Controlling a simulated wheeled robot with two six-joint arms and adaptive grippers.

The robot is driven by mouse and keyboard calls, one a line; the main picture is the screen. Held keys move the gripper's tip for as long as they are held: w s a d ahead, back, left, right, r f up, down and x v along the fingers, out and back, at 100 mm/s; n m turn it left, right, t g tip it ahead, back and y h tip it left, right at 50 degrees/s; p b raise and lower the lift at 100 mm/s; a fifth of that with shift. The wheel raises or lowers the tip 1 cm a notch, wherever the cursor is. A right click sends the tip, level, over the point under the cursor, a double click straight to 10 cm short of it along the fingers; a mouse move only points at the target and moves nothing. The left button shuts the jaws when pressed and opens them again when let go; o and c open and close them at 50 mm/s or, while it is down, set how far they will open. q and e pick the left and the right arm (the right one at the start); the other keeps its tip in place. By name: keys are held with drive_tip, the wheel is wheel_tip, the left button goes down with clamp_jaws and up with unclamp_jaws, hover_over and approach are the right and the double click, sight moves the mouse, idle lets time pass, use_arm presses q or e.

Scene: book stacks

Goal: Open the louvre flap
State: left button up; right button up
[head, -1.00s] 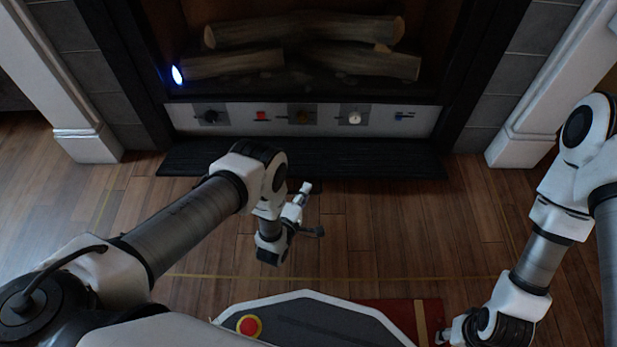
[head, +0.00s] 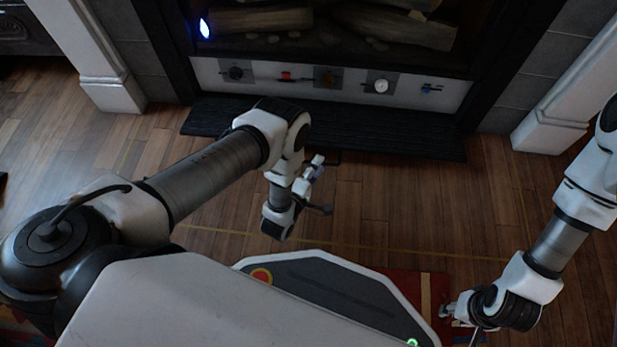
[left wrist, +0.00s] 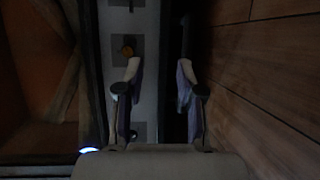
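A dark, finely ribbed panel (head: 400,136) extends out low in front of the fireplace, beneath a pale control strip (head: 301,84). I take it for the louvre flap; it seems folded down, with the strip exposed. In the left wrist view, the strip (left wrist: 146,20) runs vertically, with a dark band (left wrist: 171,60) beside it. My left gripper (head: 316,166) is just in front of the panel's near edge in the head view. Its fingers (left wrist: 157,92) are apart with nothing between them. Contact with the panel cannot be told. My right gripper (head: 446,311) is low at right; its fingers are unclear.
The control strip carries several knobs and switches, including a white dial (head: 381,86) and a red switch (head: 287,76). Logs (head: 395,27) and a small blue flame (head: 205,28) are above. White pillars (head: 108,85) flank the fireplace. Wooden floor (head: 400,200) lies clear in front.

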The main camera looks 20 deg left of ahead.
use_arm(q)
drive_tip(key=s, duration=0.7)
drive_tip(key=shift+a+r, duration=0.35)
drive_tip(key=shift+r, duration=0.05)
